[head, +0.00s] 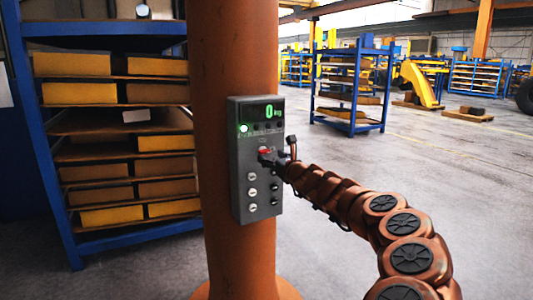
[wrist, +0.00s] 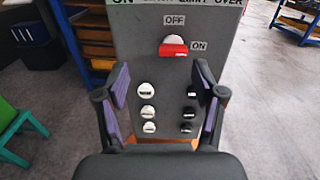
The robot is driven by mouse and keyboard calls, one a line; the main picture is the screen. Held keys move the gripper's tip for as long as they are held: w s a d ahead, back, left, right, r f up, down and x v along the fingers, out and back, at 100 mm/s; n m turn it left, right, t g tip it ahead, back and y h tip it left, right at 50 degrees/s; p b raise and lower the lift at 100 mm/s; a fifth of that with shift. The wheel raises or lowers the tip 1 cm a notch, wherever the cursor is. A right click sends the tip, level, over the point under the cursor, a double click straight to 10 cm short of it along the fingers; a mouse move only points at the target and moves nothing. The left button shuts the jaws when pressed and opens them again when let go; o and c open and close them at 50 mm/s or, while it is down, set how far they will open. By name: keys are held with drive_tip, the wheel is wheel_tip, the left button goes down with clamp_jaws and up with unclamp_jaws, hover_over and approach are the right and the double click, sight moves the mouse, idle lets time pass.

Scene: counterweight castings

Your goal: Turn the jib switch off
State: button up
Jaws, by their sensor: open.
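The jib switch is a red-handled rotary knob (wrist: 174,48) on a grey control box (head: 240,185). In the wrist view, OFF is printed above the knob and ON at its right; the red handle lies roughly level, its right end by ON. In the head view a bit of the red knob (head: 265,150) shows, partly covered by my gripper (head: 274,160). In the wrist view my gripper (wrist: 160,88) is open, with nothing between its fingers. The fingers stand left and right of the box, below the red knob. I cannot tell whether they touch the box.
The box hangs on an orange column (head: 233,50). Below the red knob sit several small white and black knobs (wrist: 147,112). A display reads 0 kg and a green lamp (head: 244,128) is lit. A blue rack (head: 120,32) stands left; open floor (head: 450,190) lies right.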

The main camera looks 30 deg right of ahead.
sight(266, 153)
drive_tip(key=shift+w+d+f+m+h+p, duration=0.15)
drive_tip(key=shift+w+d+f+m+p, duration=0.1)
drive_tip(key=shift+w+d+p, duration=0.25)
drive_tip(key=shift+w+d+f+m+h+p, duration=0.15)
drive_tip(key=shift+w+d+f+m+p, duration=0.1)
drive_tip(key=shift+w+d+p, duration=0.2)
drive_tip(key=shift+w+d+f+p, duration=0.15)
drive_tip(key=shift+w+p, duration=0.3)
drive_tip(key=shift+w, duration=0.8)
drive_tip(key=shift+w+d+p, duration=0.1)
drive_tip(key=shift+w+p, duration=0.55)
drive_tip(key=shift+w, duration=0.9)
drive_tip(key=c, duration=1.1)
drive_tip(key=shift+c, duration=0.2)
